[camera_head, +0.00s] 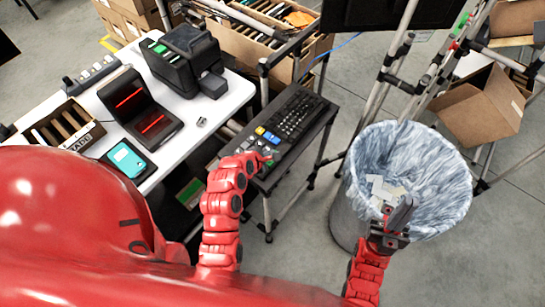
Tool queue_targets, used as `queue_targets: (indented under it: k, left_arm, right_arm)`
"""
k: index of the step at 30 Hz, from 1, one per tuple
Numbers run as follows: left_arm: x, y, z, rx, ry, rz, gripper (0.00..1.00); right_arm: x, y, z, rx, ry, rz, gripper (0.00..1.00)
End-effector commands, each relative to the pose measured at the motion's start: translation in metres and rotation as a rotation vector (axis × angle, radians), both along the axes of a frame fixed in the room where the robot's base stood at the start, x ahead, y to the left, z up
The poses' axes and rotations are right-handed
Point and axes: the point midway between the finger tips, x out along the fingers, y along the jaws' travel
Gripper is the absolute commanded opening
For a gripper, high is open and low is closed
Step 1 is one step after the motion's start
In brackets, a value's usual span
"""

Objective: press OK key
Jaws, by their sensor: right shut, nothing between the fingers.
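A black keyboard (293,118) lies on a narrow dark stand. Blue (260,131) and yellow keys are visible near its lower left end. No OK label can be read at this size. My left gripper (266,160) is at the lower left end of the keyboard, close to the coloured keys. It is small and partly hidden by its own wrist, so its jaws and any contact with a key cannot be made out. My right gripper (402,214) is shut and empty, over the near rim of the lined bin.
The bin (345,214) with a clear liner holds paper scraps. A white table (207,129) at left carries a black printer (185,60), a scanner (141,111) and a handheld device (127,158). Metal poles and open cartons (483,105) stand at right. Grey floor is free between stand and bin.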

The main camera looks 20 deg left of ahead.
Motion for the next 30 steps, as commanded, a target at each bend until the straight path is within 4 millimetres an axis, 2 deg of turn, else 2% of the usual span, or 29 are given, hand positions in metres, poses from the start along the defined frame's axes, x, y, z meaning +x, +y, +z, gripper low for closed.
queue_targets:
  k: [30]
  left_arm:
    - [-0.0001, 0.0002, -0.0080, 0.001, 0.000, -0.001, 0.00]
  right_arm:
    - [0.0000, 0.0001, -0.0028, 0.000, 0.000, 0.000, 0.00]
